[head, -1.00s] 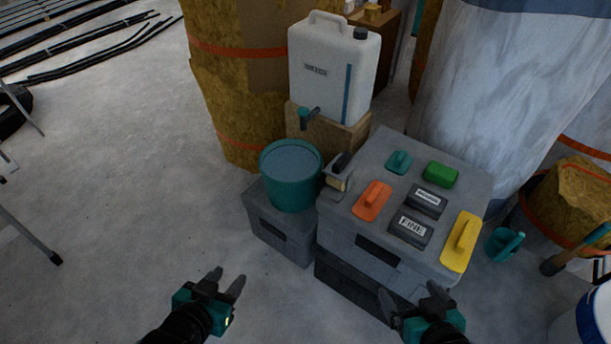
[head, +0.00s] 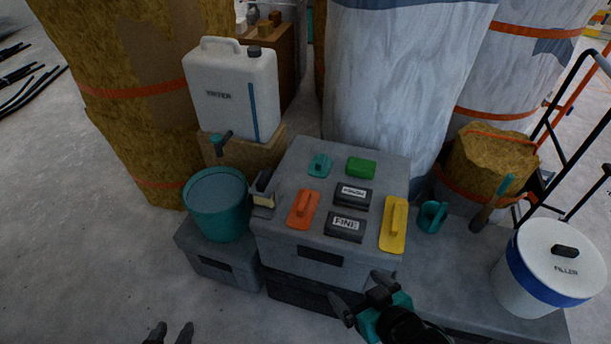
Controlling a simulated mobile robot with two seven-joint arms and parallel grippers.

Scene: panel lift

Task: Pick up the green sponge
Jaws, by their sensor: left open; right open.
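The green sponge (head: 361,167) is a small bright green block. It lies at the back right of the top of a grey box (head: 290,165), beside a small teal tool (head: 319,165). My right gripper (head: 360,301) is open and empty, in front of the box and well short of the sponge. My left gripper (head: 168,335) shows only its fingertips at the bottom edge, open and empty, far from the sponge.
On the box top also lie an orange float (head: 303,208), a yellow float (head: 394,224) and two dark labelled blocks (head: 346,226). A teal bucket (head: 217,206) stands left, a white water canister (head: 236,90) behind, a filler bucket (head: 552,265) right.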

